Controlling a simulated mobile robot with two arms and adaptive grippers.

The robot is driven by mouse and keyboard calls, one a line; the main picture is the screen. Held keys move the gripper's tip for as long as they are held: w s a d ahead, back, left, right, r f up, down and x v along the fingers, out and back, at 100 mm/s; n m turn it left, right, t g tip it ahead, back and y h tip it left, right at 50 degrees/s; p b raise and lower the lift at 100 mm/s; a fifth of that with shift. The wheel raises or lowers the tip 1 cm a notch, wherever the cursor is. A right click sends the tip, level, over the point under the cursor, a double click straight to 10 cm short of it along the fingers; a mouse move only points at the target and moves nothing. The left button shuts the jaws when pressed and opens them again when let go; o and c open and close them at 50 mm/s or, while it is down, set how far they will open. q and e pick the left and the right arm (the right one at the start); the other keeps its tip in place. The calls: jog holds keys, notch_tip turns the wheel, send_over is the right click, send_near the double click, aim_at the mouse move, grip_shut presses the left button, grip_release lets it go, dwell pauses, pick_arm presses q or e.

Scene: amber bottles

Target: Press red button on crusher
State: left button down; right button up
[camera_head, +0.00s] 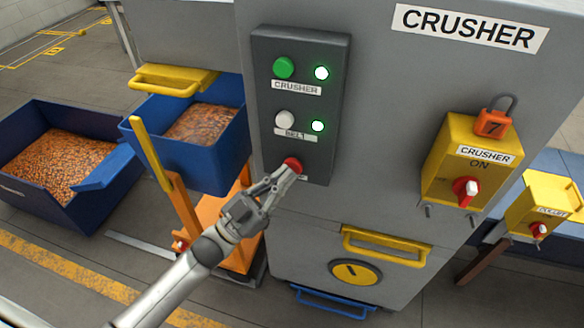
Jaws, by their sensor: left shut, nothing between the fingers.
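The crusher (385,110) is a large grey cabinet with a "CRUSHER" label at its top right. A dark control panel (333,100) on its front has a green button (283,68) above, a white button (284,119) in the middle and a red button (293,164) at the bottom. Both small lamps beside the upper buttons glow green. My left gripper (285,172) is shut and empty, with its fingertips at the red button, overlapping its lower edge. I cannot tell whether they touch or press it. The label below the red button is mostly hidden by the fingers. My right gripper is not in view.
A yellow "CRUSHER ON" switch box (455,173) with a red knob and an orange padlock (491,123) is on the right. A yellow handle (386,248) sticks out low on the cabinet. Blue bins (100,190) of amber pieces stand at left.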

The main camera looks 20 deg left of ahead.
pick_arm(q)
jog(key=shift+w, duration=0.45)
dwell(0.7)
jog(key=shift+s, duration=0.9)
jog(key=shift+s+p, duration=0.1)
jog(key=shift+p, duration=0.25)
jog(key=s+p, duration=0.1)
jog(key=s, duration=0.3)
jog(key=shift+s+a+p, duration=0.1)
jog(key=shift+s+p, duration=0.2)
jog(key=shift+s, duration=0.1)
